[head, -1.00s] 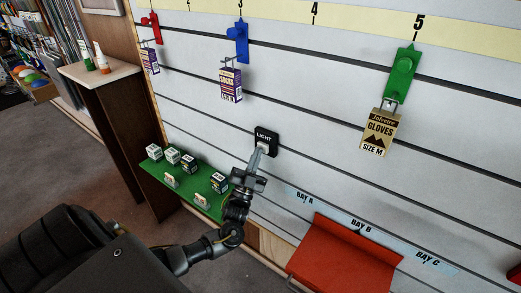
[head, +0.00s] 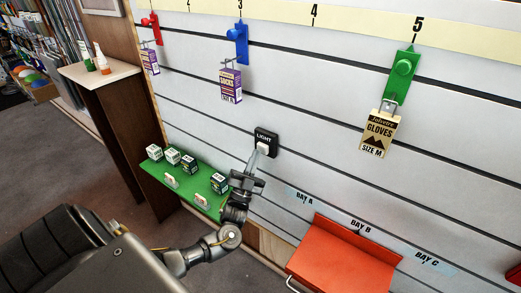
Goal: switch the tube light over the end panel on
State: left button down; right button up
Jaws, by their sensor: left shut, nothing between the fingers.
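A black switch plate marked LIGHT (head: 267,138) is on the white slatted panel (head: 330,110), left of the middle of the view. My left gripper (head: 260,151) is shut and empty. Its fingertips are at the lower part of the plate and appear to touch the pale rocker, which they partly cover. The tube light itself is out of view, but the panel looks brightly lit. My right gripper is not in view.
Red, blue (head: 241,42) and green (head: 402,75) hooks hold boxes and a gloves card (head: 380,134). A green shelf (head: 187,184) with small boxes is at lower left. The panel around the switch is clear.

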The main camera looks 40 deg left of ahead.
pick_arm(q)
jog(key=s+p, duration=0.2)
jog(key=s, duration=0.4)
dwell(0.3)
jog(key=shift+f, duration=0.1)
dwell(0.3)
